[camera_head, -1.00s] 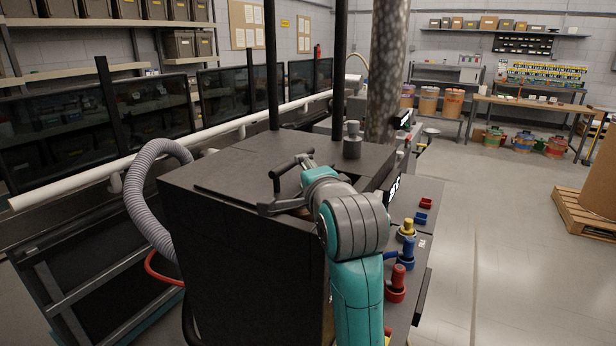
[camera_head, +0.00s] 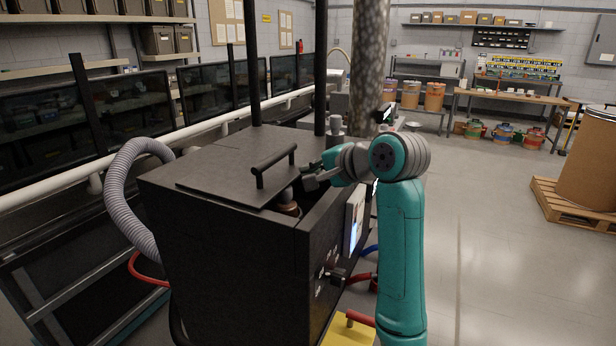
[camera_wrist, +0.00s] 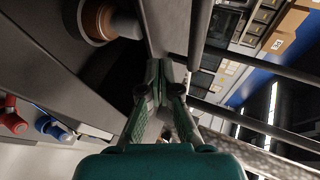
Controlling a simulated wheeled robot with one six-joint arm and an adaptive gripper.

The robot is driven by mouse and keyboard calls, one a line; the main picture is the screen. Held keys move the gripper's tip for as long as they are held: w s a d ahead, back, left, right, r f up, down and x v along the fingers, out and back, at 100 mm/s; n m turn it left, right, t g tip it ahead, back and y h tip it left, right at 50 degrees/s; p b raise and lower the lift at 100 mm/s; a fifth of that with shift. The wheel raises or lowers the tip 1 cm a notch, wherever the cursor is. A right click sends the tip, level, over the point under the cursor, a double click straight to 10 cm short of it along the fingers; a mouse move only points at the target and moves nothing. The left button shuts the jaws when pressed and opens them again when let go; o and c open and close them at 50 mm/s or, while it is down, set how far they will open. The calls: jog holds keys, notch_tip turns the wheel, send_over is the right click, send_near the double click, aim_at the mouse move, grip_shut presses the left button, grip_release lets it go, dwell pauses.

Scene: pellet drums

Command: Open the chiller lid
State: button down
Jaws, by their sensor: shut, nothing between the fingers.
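The chiller is a black box (camera_head: 225,255) in the head view. Its flat dark lid (camera_head: 222,185) lies on top and carries a black bar handle (camera_head: 275,165). A dark opening shows beside the lid's right edge, with a brown and grey round fitting (camera_head: 289,206) in it. The fitting also shows in the wrist view (camera_wrist: 100,20). My gripper (camera_head: 309,178) is just right of the handle, above the opening, and does not hold the handle. Its fingers (camera_wrist: 168,68) are shut and empty in the wrist view. Whether they touch the lid cannot be told.
A grey hose (camera_head: 122,200) curves at the chiller's left. Two black posts and a mottled column (camera_head: 368,70) stand behind it. A panel (camera_head: 354,215) is on its right side. Free floor (camera_head: 500,250) lies to the right, with a drum on a pallet (camera_head: 560,215) beyond.

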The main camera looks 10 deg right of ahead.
aim_at(273, 169)
jog(key=d+n+g+y, duration=0.1)
jog(key=d, duration=0.1)
jog(key=d+r+n+g+y, duration=0.1)
jog(key=d, duration=0.1)
jog(key=s+d+n+g, duration=0.1)
jog(key=d, duration=0.1)
jog(key=shift+d+r+g+y, duration=0.2)
jog(key=shift+g+y, duration=0.1)
jog(key=shift+y, duration=0.1)
jog(key=x, duration=0.9)
jog(key=shift+n+g, duration=0.3)
jog(key=shift+s+f, duration=0.1)
jog(key=shift+f, duration=0.05)
jog(key=w+a, duration=0.3)
jog(key=a, duration=0.2)
jog(key=w+a, duration=0.2)
jog(key=shift+w+a, duration=0.3)
jog(key=shift+a, duration=0.05)
